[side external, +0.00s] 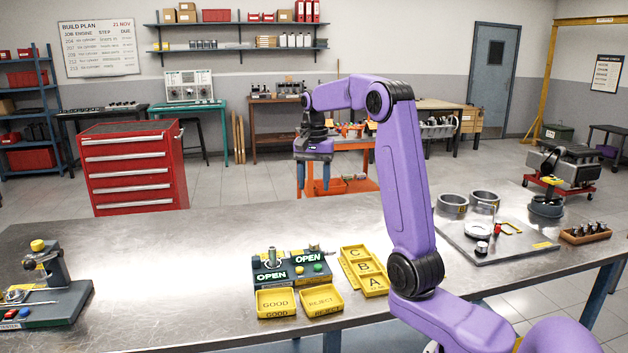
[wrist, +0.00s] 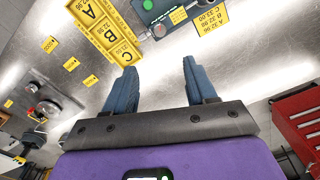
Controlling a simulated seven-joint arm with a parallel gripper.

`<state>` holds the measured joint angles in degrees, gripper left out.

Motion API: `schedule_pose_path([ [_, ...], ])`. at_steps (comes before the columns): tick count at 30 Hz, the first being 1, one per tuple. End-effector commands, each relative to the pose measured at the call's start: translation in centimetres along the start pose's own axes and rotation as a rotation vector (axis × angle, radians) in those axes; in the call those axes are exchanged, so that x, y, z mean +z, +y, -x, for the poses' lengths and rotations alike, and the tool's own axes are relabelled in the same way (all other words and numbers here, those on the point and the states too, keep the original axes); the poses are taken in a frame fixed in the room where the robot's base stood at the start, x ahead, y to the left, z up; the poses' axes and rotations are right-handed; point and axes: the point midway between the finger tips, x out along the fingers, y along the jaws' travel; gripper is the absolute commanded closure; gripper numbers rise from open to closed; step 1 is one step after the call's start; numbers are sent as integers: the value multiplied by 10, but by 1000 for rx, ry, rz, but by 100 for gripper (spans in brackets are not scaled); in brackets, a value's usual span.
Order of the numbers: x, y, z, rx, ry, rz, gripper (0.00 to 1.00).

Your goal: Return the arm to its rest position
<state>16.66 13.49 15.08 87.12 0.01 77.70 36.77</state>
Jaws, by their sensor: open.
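My purple arm rises from the front right of the steel bench (side external: 150,240) in the side view. My gripper (side external: 314,190) hangs high above the bench, fingers pointing down. Its two blue fingers are apart with nothing between them. In the wrist view my gripper (wrist: 160,80) also shows open and empty, with bare bench top beyond the fingertips. No part is held.
On the bench are a twin fixture reading OPEN (side external: 290,267), yellow GOOD (side external: 275,303) and REJECT (side external: 321,300) trays, a yellow A-B-C tray (side external: 363,270), a tester (side external: 45,290) at left, and a plate with rings (side external: 490,240) at right. A red cabinet (side external: 133,165) stands behind.

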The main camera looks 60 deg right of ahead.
Motion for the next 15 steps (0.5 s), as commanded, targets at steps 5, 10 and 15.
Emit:
schedule_pose_path([
  [5, 0, 0, 0, 0, 0, 0, 44],
  [10, 0, 0, 0, 0, 0, 0, 44],
  [15, 5, -4, -1, 0, 0, 24, 44],
])
